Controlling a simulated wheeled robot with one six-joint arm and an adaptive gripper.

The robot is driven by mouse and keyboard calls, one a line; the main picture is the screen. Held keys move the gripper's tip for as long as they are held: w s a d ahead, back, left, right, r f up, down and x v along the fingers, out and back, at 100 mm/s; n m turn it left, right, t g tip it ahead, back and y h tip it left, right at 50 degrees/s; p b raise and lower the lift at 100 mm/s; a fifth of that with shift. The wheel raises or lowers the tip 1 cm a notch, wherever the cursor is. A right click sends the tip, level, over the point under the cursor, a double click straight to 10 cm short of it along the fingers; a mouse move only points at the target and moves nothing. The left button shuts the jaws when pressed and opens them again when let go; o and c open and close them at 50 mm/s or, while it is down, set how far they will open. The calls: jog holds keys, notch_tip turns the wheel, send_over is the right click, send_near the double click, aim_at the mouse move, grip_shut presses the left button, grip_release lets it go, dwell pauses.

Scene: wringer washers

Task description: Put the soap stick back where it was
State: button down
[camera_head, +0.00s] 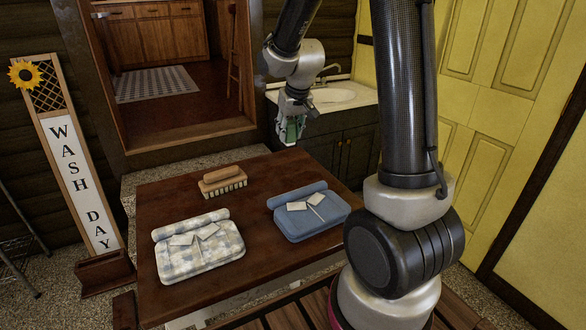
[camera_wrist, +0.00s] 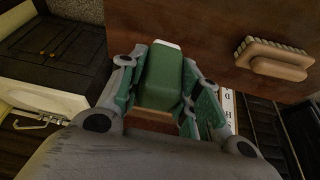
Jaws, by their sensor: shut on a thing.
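The soap stick (camera_wrist: 162,72) is a green block with a white end (camera_wrist: 166,43) in the wrist view. My gripper (camera_wrist: 163,88) is shut on it, with a finger on either side. In the head view my gripper (camera_head: 291,132) hangs above the far right corner of the brown table (camera_head: 160,207), in front of the sink cabinet. There the soap stick shows only as a small green patch between the fingers, partly hidden by them. I cannot tell its height above the table exactly, but it looks clear of it.
A wooden scrub brush (camera_head: 222,184) lies at the table's back, also in the wrist view (camera_wrist: 275,62). A patterned folded garment (camera_head: 198,262) and a blue one (camera_head: 308,222) lie nearer. A white sink (camera_head: 333,95) and a WASH DAY sign (camera_head: 75,170) stand beyond. The table's back right is bare.

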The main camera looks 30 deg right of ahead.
jog(key=shift+f, duration=0.15)
notch_tip(320, 180, down, 10)
jog(key=shift+r, duration=0.15)
dwell(0.4)
jog(key=c, duration=1)
grip_release()
